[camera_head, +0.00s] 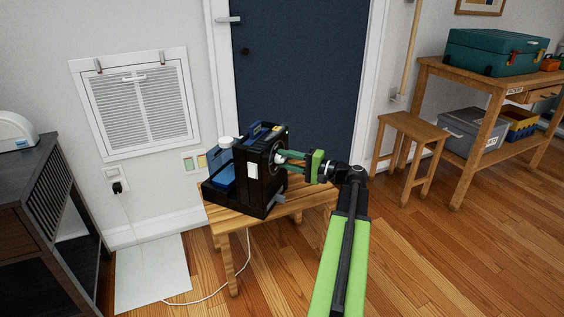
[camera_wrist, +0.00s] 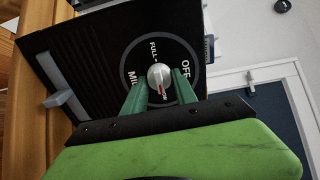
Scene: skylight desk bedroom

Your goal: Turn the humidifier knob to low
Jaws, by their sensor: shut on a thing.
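The humidifier (camera_head: 258,188) is a black box with a blue tank, standing on a small wooden stool (camera_head: 290,205). Its dial face shows in the wrist view, with a round silver knob (camera_wrist: 158,77) that has a red pointer mark. FULL, OFF and part of MID can be read around it; the side of the dial toward my gripper is hidden, and no LOW label shows. The red mark points toward that hidden side. My gripper (camera_head: 284,159) reaches in from the right, and in the wrist view its green fingers (camera_wrist: 160,86) are shut on the knob, one on each side.
A grey lever (camera_wrist: 62,98) sticks out of the humidifier's face beside the dial. A white cord (camera_head: 205,297) runs over the floor to a wall outlet (camera_head: 117,186). A dark cabinet (camera_head: 40,220) stands at left, a wooden workbench (camera_head: 470,85) at right.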

